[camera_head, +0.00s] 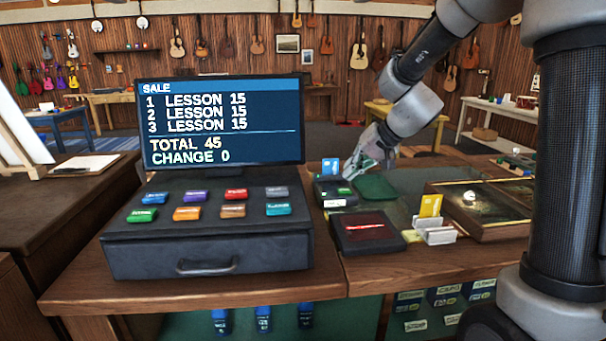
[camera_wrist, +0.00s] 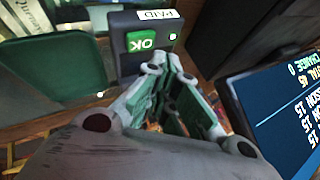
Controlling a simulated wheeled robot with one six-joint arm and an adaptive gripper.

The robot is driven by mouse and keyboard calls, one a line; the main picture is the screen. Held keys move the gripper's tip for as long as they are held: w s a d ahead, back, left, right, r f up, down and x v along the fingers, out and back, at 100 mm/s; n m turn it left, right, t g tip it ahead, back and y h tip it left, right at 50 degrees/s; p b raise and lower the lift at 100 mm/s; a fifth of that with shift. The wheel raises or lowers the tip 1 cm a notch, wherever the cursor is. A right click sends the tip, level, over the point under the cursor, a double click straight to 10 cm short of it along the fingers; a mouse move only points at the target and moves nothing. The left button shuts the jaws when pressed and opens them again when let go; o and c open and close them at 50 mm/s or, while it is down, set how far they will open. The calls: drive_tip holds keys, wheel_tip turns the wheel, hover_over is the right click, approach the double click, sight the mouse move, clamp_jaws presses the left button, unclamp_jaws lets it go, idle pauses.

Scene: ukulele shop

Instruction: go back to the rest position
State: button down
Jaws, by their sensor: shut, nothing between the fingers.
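My gripper (camera_head: 374,150) is shut and empty in the head view, low over the counter beside the card terminal (camera_head: 334,192). A blue card (camera_head: 330,167) stands at the back of the terminal. In the wrist view my gripper (camera_wrist: 178,82) shows its green-padded fingers in front of the terminal (camera_wrist: 128,62), which has a green OK key and a PAID label. I cannot tell whether the fingertips touch the terminal. My arm rises from the gripper to the upper right.
The register (camera_head: 210,241) with its sale screen (camera_head: 222,122) stands left. A green mat (camera_head: 376,187), a black tray (camera_head: 352,246) with a red pen, a card holder (camera_head: 436,236) with a yellow card and a framed case (camera_head: 485,226) crowd the right of the counter.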

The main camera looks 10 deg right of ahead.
drive_tip(key=s+d+g, duration=0.1)
drive_tip(key=s, duration=0.3)
drive_tip(key=s+d+g+h, duration=0.1)
drive_tip(key=s+d, duration=0.1)
drive_tip(key=s, duration=0.3)
drive_tip(key=s+d+n+g, duration=0.1)
drive_tip(key=s+d, duration=0.1)
drive_tip(key=s, duration=0.3)
drive_tip(key=shift+f+h, duration=0.3)
drive_tip(key=shift+f, duration=0.1)
drive_tip(key=s+d+r+h, duration=0.2)
drive_tip(key=s+d, duration=0.2)
drive_tip(key=s, duration=0.5)
drive_tip(key=s+d+r+n+t+h, duration=0.1)
drive_tip(key=s+d+r, duration=0.2)
drive_tip(key=s+d, duration=0.2)
drive_tip(key=s, duration=0.3)
drive_tip(key=shift+s+r+h, duration=0.3)
drive_tip(key=shift+s+h, duration=0.1)
